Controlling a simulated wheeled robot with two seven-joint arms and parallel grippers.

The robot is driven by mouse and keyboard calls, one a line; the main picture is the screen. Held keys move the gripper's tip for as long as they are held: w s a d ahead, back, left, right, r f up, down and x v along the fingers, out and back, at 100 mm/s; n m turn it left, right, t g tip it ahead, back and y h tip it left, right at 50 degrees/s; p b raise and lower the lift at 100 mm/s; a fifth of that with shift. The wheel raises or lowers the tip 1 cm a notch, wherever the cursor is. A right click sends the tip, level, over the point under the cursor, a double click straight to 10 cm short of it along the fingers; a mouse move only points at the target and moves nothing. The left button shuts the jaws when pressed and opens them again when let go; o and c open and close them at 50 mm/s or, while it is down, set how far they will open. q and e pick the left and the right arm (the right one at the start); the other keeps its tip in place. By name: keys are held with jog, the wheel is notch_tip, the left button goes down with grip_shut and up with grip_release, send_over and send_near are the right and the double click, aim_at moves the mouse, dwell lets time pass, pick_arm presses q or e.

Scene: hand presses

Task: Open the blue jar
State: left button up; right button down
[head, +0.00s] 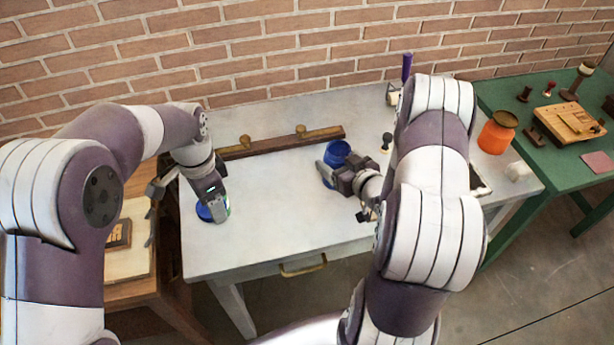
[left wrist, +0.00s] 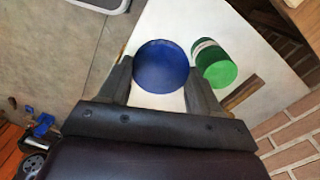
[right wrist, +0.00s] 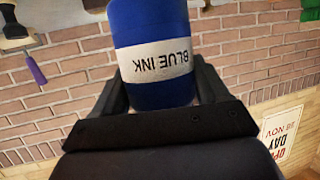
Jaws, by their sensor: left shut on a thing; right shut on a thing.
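The blue jar (head: 337,150) stands on the white table; from the head its top looks open, with a dark blue inside. In the right wrist view the jar (right wrist: 152,25) has a white band reading BLUE INK. My right gripper (head: 340,178) is shut on the jar's body, one finger on each side. My left gripper (head: 211,203) is shut on a round blue lid (left wrist: 162,66), low over the table's left part, well apart from the jar. The lid also shows in the head view (head: 204,212). I cannot tell whether it touches the table.
A green jar (left wrist: 222,70) is close beside the lid. A wooden rail with knobs (head: 275,143) lies along the back. An orange jar (head: 495,137) stands at the right end. A green table (head: 545,155) with tools adjoins on the right. The table's middle is clear.

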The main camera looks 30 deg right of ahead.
send_over(308, 192)
notch_tip(308, 192, down, 4)
jog(key=f, duration=0.1)
notch_tip(308, 192, down, 3)
jog(key=shift+d+p, duration=0.1)
jog(key=shift+p, duration=0.4)
jog(key=shift+w+f, duration=0.15)
jog(key=shift+f, duration=0.1)
jog(key=shift+f, duration=0.15)
grip_release()
jog(key=shift+s, duration=0.2)
